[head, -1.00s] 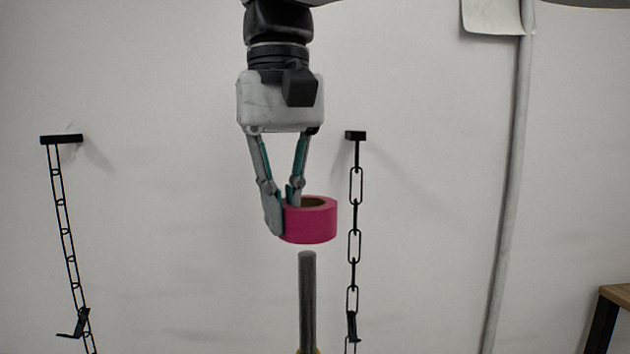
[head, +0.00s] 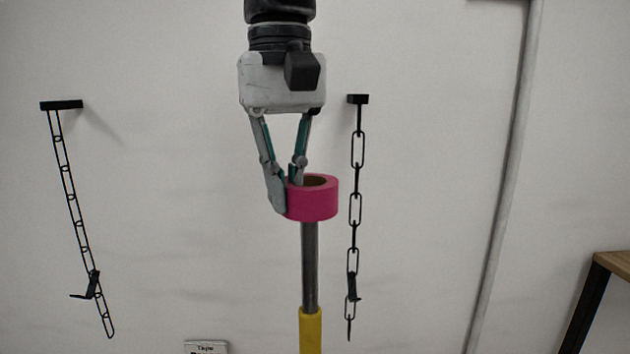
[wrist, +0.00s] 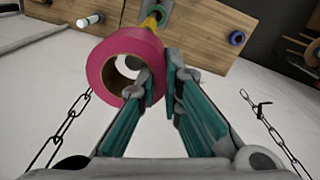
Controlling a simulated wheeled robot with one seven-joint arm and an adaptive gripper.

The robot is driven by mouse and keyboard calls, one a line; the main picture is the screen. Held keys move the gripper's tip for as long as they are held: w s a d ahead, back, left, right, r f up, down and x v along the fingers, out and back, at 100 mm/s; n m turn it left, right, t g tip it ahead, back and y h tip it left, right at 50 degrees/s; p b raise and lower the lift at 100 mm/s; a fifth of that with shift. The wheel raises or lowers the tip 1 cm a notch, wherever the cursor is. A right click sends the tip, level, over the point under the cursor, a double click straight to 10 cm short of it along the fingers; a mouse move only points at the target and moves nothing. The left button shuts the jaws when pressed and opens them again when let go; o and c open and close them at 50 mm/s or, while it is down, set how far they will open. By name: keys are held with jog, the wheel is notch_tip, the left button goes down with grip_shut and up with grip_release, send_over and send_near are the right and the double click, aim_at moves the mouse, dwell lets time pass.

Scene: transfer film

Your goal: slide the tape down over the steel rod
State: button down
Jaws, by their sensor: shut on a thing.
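The pink tape roll (head: 312,203) hangs level below my gripper (head: 288,192), which is shut on its left wall. One finger is outside the roll and one is inside its hole. The grey steel rod (head: 310,265) stands upright out of a yellow sleeve (head: 310,330), directly below the tape in the head view. The rod's top meets the tape's lower edge there; I cannot tell whether it has entered the hole. The wrist view shows the tape (wrist: 108,72) at my gripper (wrist: 157,88), with the yellow sleeve (wrist: 153,20) beyond it.
Black chains hang on the wall left (head: 70,200) and right (head: 355,200) of the rod. A pale pipe (head: 505,180) runs up the wall at right. A table corner (head: 610,265) stands at far right. The wrist view shows a wooden board (wrist: 195,35) with pegs.

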aim_at(287, 215)
dwell(0.3)
jog(key=shift+f, duration=1.95)
